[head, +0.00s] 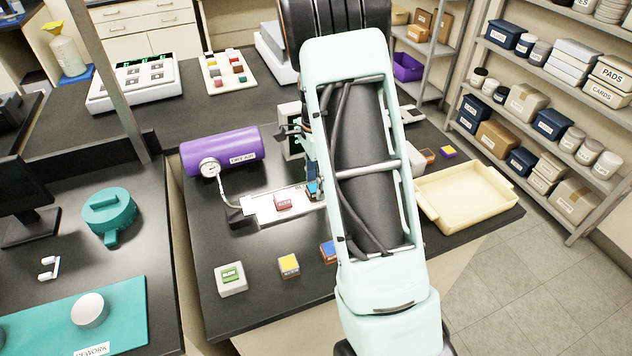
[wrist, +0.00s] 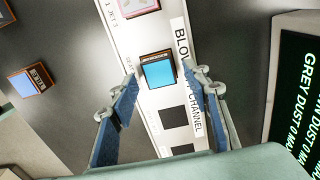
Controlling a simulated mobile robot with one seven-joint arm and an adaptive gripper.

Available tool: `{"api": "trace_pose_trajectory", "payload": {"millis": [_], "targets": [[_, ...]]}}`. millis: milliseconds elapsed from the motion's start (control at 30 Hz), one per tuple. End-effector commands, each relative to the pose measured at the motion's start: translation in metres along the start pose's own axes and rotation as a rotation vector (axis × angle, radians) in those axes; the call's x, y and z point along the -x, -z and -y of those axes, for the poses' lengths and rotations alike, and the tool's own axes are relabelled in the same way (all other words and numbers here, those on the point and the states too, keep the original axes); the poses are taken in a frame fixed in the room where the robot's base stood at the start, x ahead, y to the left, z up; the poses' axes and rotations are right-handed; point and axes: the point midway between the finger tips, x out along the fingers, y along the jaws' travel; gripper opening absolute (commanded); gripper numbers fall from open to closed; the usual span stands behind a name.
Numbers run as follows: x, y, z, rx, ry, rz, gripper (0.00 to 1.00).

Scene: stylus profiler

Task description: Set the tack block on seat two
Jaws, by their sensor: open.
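My gripper (wrist: 161,74) is open above a white channel plate (wrist: 140,50) lettered as a blow-off channel. A block with a light-blue top (wrist: 158,73) and a dark, lettered side stands on the plate, between the spread fingertips with gaps visible on both sides. I cannot read its label, so I cannot tell surely whether it is the tack block. Two dark square seats (wrist: 173,117) show bare nearer the palm. A reddish block (wrist: 138,5) sits farther along the plate; it also shows in the head view (head: 283,202). My arm hides much of the plate there.
An orange block with a blue top (wrist: 30,80) stands beside the plate. A purple cylinder (head: 222,151) with a gauge lies left. A cream tray (head: 466,222) is right. A screen (wrist: 298,85) stands close by.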

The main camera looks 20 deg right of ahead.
Motion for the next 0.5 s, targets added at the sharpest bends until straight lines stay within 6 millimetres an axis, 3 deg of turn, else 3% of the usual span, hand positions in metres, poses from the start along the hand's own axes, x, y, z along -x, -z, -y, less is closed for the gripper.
{"api": "trace_pose_trajectory", "payload": {"millis": [33,500], "targets": [[0.010,0.000,0.000,0.000,0.001,0.000,0.44],[0.056,-0.001,0.000,0.001,0.001,0.000,0.44]]}}
